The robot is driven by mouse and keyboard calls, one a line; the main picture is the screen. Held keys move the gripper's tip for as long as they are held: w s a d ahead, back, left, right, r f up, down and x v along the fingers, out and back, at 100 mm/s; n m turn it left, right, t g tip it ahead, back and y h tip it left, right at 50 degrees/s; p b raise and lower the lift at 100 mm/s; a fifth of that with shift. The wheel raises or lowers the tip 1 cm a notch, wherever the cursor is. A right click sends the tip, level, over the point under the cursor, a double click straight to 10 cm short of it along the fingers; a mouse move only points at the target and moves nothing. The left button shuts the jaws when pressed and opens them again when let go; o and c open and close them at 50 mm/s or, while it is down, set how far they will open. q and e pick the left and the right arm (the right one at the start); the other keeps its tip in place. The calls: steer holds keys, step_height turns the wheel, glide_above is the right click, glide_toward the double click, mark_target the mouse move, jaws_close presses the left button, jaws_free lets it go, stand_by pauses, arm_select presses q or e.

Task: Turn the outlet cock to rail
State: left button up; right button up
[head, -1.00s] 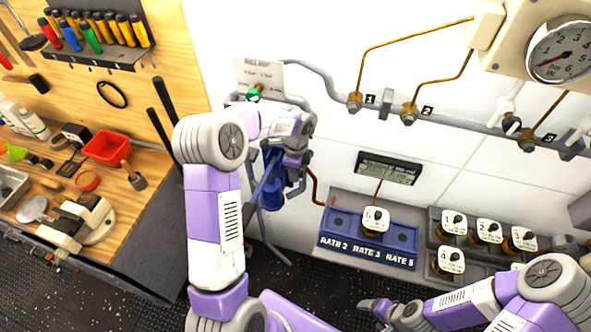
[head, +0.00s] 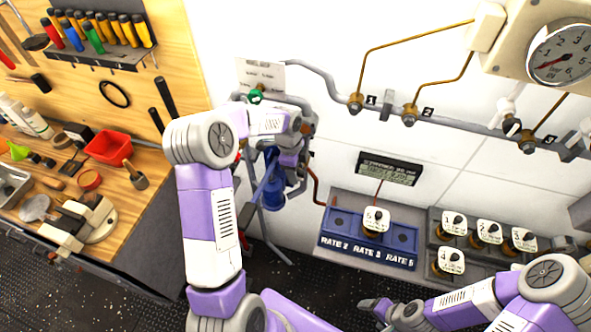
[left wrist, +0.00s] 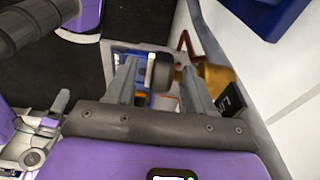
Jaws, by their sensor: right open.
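A brass fitting (left wrist: 218,82) with a dark round knob (left wrist: 160,72) shows in the left wrist view; I take it for the outlet cock. A dark label (left wrist: 232,104), mostly cut off by a finger, sits beside it. My left gripper (left wrist: 158,78) is open, with one finger on each side of the knob and narrow gaps showing. In the head view my left wrist is at the wall by the blue canister (head: 271,192); its fingertips and the cock are hidden there. My right gripper (head: 372,306) is open and empty, low over the floor.
A blue rate block (head: 340,238) and a grey rack (head: 434,240) of tagged knobs stand right of the canister. Pipes and a gauge (head: 562,52) are on the wall above. A workbench (head: 150,205) with tools stands left. Dark floor lies below.

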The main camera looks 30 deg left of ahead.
arm_select(q)
steer(key=r, duration=0.5)
steer(key=a+r, duration=0.1)
steer(key=r, duration=0.1)
steer(key=shift+s+r+b, duration=0.15)
steer(key=shift+r+b, duration=0.1)
steer(key=shift+b, duration=0.05)
stand_by(0.3)
